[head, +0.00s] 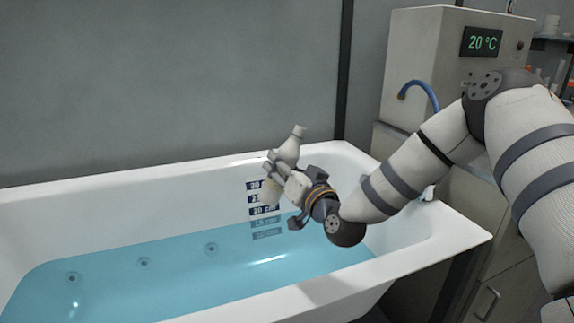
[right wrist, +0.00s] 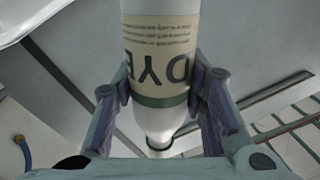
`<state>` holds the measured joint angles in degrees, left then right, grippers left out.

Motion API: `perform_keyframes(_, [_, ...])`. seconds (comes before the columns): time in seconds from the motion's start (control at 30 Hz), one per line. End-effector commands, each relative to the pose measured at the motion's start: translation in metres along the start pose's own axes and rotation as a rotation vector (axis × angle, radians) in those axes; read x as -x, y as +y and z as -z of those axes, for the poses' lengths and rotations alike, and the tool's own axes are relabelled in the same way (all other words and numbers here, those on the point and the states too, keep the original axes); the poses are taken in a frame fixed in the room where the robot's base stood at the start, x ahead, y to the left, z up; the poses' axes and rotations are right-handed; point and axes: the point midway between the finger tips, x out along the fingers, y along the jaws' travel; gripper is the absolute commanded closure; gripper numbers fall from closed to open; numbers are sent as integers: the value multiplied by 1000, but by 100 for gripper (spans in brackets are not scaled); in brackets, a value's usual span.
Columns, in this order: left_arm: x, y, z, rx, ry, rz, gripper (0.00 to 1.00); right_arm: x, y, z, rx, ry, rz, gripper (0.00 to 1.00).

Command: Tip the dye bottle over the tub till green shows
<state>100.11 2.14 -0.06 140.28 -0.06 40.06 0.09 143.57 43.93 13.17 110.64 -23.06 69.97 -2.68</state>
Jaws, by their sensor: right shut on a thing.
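The dye bottle (head: 289,150) is white, with its neck up and leaning a little to the right in the head view. My right gripper (head: 277,170) is shut on it, above the tub near its far wall. In the right wrist view the fingers press both sides of the bottle (right wrist: 160,60), and its "DYE" label reads upside down. The white tub (head: 130,192) holds clear blue water (head: 170,275); no green shows in it. No stream leaves the bottle. My left gripper is out of view.
Depth marks (head: 263,211) are on the tub's inner wall, partly behind my gripper. A grey unit (head: 430,50) with a "20 °C" display and a blue hose (head: 418,86) stands at the right. The air over the tub's left part is free.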

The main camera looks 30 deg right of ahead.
Motion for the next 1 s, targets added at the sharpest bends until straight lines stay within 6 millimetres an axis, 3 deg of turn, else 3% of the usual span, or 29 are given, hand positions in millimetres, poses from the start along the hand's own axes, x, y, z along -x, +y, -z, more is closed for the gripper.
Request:
perform_keyframes(0.03, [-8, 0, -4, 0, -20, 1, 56, 0, 2, -10, -29, -2, -3, 99])
perform_keyframes(0.2, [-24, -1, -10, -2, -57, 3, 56, -1, -4, -21, -133, 11, -4, 99])
perform_keyframes(0.93, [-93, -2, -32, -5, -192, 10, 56, -4, -28, -47, -645, 84, -3, 99])
perform_keyframes(1.0, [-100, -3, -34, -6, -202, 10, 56, -5, -33, -48, -789, 103, -4, 99])
